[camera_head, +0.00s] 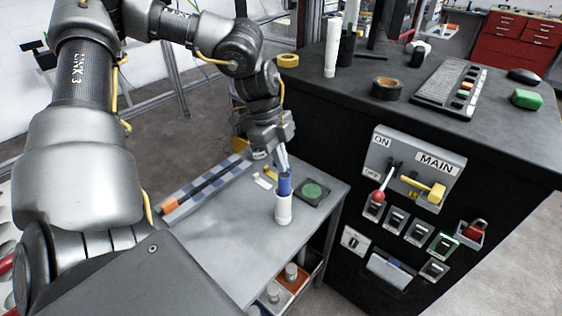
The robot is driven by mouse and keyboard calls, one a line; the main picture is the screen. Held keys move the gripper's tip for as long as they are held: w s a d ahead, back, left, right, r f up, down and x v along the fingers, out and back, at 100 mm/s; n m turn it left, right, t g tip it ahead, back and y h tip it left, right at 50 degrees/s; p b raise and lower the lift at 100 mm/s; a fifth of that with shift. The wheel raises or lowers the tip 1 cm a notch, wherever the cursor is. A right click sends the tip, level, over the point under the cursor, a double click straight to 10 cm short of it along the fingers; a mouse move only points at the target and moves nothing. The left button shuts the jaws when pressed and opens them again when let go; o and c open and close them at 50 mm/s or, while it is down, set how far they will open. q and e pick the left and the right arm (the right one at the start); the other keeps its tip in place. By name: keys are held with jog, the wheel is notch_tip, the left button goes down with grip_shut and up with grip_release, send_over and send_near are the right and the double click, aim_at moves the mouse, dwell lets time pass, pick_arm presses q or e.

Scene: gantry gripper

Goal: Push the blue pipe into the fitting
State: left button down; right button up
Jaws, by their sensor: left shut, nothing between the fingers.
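A short blue pipe (285,187) stands upright in the top of a white cylindrical fitting (283,211) on the grey side table (235,255). Part of the blue still shows above the white rim. My left gripper (284,168) points down right over the pipe's top end, with its fingers shut and empty. I cannot tell whether the fingertips touch the pipe. My right gripper is out of view.
A dark square pad with a green disc (313,190) lies right of the fitting. A blue-and-grey rail (205,188) lies at the table's back left. A black cabinet with a switch panel (415,165) stands to the right. The table's front is clear.

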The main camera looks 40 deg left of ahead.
pick_arm(q)
notch_tip(320, 180, up, 2)
jog(key=b+v, duration=0.1)
jog(key=v, duration=0.9)
jog(key=shift+r, duration=0.45)
jog(key=shift+a, duration=0.1)
